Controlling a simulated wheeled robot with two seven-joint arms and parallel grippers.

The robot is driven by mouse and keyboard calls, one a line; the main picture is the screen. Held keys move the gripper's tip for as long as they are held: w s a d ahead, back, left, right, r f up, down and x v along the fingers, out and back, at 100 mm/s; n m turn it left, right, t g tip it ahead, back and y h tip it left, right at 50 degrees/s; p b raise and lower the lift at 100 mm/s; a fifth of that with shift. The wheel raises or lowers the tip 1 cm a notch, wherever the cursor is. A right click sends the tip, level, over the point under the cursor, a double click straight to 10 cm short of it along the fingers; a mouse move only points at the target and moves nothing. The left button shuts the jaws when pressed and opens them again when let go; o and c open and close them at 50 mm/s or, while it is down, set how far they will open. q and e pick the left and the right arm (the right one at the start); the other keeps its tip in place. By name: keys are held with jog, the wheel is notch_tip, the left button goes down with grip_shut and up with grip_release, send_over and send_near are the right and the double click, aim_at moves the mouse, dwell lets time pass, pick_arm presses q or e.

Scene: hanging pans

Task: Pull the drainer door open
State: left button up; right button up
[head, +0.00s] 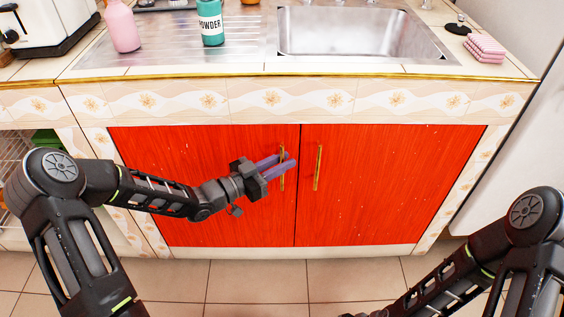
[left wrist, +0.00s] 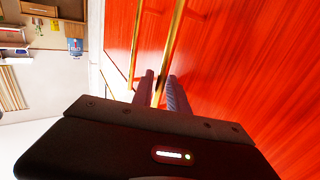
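The red left cupboard door (head: 200,185), under the draining board, looks closed, flush with the right door. Its upright brass handle (head: 282,180) is near the middle seam. My left gripper (head: 290,161) reaches in from the left at the handle. Its two purple-grey fingers are apart, one on each side of the handle bar (left wrist: 171,50) in the left wrist view. The fingers look open around the bar, with a small gap still showing.
The red right door (head: 390,185) has its own brass handle (head: 318,167). Above are the steel drainer (head: 170,45) with a pink bottle (head: 122,27) and green powder container (head: 212,24), and the sink (head: 360,35). The tiled floor (head: 240,280) before the doors is clear.

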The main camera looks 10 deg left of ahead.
pick_arm(q)
jog(key=shift+c, duration=0.3)
grip_shut()
dwell(1.0)
